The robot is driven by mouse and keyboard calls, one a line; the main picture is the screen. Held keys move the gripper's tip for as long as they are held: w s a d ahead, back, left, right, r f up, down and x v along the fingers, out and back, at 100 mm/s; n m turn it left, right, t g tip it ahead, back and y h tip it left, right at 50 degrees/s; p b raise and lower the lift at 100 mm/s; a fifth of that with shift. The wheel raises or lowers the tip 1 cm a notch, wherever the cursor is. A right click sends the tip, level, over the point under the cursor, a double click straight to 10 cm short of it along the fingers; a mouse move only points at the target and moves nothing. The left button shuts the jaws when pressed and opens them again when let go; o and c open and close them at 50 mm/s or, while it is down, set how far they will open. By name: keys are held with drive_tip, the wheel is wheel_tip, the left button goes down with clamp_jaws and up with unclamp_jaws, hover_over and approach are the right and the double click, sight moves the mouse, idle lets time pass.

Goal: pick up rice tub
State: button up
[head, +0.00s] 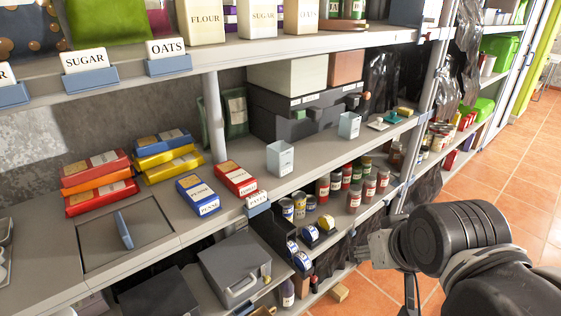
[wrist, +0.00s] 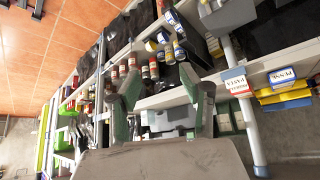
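I cannot read a "rice" label on anything in view. On the top shelf in the head view stand cream tubs labelled flour (head: 204,20), sugar (head: 260,18) and oats (head: 302,15). Two small pale blue tubs, one nearer (head: 280,158) and one farther (head: 349,125), stand on the middle shelf with no readable label. My gripper shows in the wrist view (wrist: 157,82) with its two fingers spread and nothing between them. In the head view it is at the lower right, in front of the shelves and partly hidden by my arm.
Red and blue boxes (head: 197,195) lie on the middle shelf. Jars and cans (head: 353,201) crowd the lower shelf near my gripper. A grey case (head: 234,268) sits low. A post (head: 213,118) stands between shelves. The tiled floor (head: 482,180) at right is open.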

drive_tip(key=shift+o, duration=0.4)
drive_tip(key=o, duration=0.7)
